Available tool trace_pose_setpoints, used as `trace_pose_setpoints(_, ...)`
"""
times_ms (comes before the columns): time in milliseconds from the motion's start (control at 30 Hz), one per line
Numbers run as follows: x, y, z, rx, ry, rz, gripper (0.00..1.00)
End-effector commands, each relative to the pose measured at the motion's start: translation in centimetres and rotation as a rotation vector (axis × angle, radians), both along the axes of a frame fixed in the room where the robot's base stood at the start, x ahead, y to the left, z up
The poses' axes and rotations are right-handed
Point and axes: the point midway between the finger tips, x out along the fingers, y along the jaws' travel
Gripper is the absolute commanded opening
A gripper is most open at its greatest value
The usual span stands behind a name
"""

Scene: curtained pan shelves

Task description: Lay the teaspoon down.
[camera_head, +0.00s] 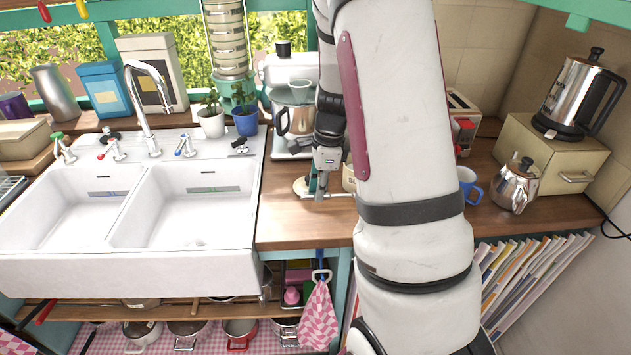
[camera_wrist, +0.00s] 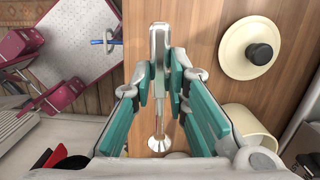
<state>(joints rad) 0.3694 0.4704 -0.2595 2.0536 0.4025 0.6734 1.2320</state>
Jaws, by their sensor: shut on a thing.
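My gripper (camera_wrist: 160,82) is shut on the silver teaspoon (camera_wrist: 158,42), with the teal-padded fingers on either side of its handle. In the wrist view the handle end points to the top and the spoon's bowl shows below, between the fingers. In the head view my gripper (camera_head: 317,190) is low over the wooden counter (camera_head: 290,225), right of the sink, and the teaspoon (camera_head: 340,195) shows as a thin, roughly level silver bar. I cannot tell whether the spoon touches the counter.
A cream lid with a black knob (camera_wrist: 231,54) lies on the counter beside the spoon, and a cream pot (camera_wrist: 238,118) stands close by. The white double sink (camera_head: 130,270) is to the left. Bare counter lies in front of my gripper. A blue mug (camera_head: 467,182) and steel teapot (camera_head: 514,186) stand right.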

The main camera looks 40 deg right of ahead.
Motion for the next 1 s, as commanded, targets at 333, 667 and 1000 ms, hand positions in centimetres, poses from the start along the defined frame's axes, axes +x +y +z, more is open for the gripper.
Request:
trace_pose_setpoints(333,-0.1,0.0,0.1,-0.002,-0.002,0.0,0.0)
trace_pose_setpoints(667,0.1,0.0,-2.5,0.0,-0.001,-0.001,0.0)
trace_pose_setpoints(1000,0.1,0.0,-5.4,0.0,0.0,0.0,0.0)
